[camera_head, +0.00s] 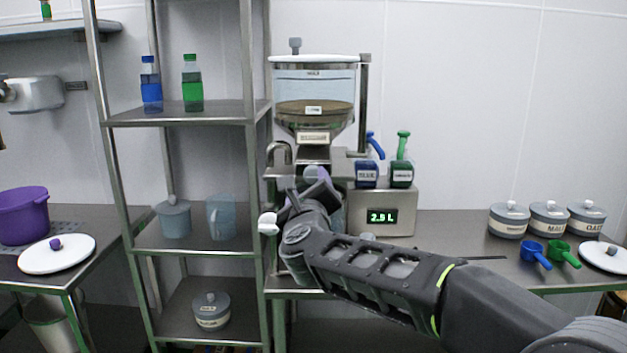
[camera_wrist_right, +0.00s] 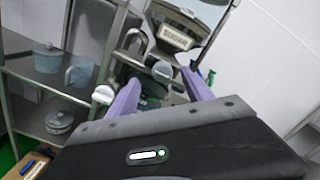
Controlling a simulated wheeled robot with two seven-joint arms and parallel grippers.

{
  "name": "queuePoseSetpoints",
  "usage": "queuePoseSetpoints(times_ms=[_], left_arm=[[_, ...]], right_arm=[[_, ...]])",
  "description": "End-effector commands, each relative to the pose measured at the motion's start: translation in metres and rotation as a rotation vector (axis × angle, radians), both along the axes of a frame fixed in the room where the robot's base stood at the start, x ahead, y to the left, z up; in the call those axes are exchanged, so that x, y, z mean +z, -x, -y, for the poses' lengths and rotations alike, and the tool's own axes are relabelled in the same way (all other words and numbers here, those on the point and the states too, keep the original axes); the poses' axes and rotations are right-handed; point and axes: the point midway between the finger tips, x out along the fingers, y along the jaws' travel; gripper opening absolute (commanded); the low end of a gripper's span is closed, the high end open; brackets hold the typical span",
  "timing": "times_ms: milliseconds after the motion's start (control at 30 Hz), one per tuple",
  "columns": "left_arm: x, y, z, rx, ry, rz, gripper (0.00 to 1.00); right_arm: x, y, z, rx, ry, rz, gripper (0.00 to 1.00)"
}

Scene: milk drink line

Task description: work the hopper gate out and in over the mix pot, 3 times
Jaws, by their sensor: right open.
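The hopper (camera_head: 314,88), a clear-walled bin with brown contents, stands on a metal frame at the back centre; its lower part shows at the top of the wrist view (camera_wrist_right: 180,28). My right gripper (camera_head: 314,178) is below the hopper outlet, its purple fingers open. In the wrist view the open fingers (camera_wrist_right: 161,88) point at a grey round knob (camera_wrist_right: 162,70) under the hopper, apart from it on both sides; it looks like the gate's handle. The mix pot cannot be made out behind my right arm. My left gripper is not in view.
A steel rack (camera_head: 185,112) with bottles and jugs stands close on the left. A display box (camera_head: 385,214) reading 2.9 L, with blue and green dispensers on it, is to the right. A white knob (camera_head: 268,223) sits beside my wrist. Lidded jars (camera_head: 509,222) stand farther right.

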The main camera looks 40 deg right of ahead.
Motion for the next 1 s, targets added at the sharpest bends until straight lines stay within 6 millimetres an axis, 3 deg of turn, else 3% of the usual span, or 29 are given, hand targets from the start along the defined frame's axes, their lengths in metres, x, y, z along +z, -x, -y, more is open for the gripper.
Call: queuePoseSetpoints(times_ms=[100,300,767,1000], left_arm=[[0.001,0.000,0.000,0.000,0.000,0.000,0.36],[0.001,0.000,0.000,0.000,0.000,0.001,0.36],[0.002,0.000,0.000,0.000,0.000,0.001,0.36],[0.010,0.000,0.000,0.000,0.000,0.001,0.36]], right_arm=[[-0.003,0.003,0.000,-0.016,-0.293,0.187,0.59],[-0.005,0.005,0.004,-0.029,-0.538,0.363,0.59],[-0.005,0.003,0.006,-0.029,-0.565,0.383,0.59],[-0.004,-0.018,0.022,-0.030,-0.564,0.381,0.59]])
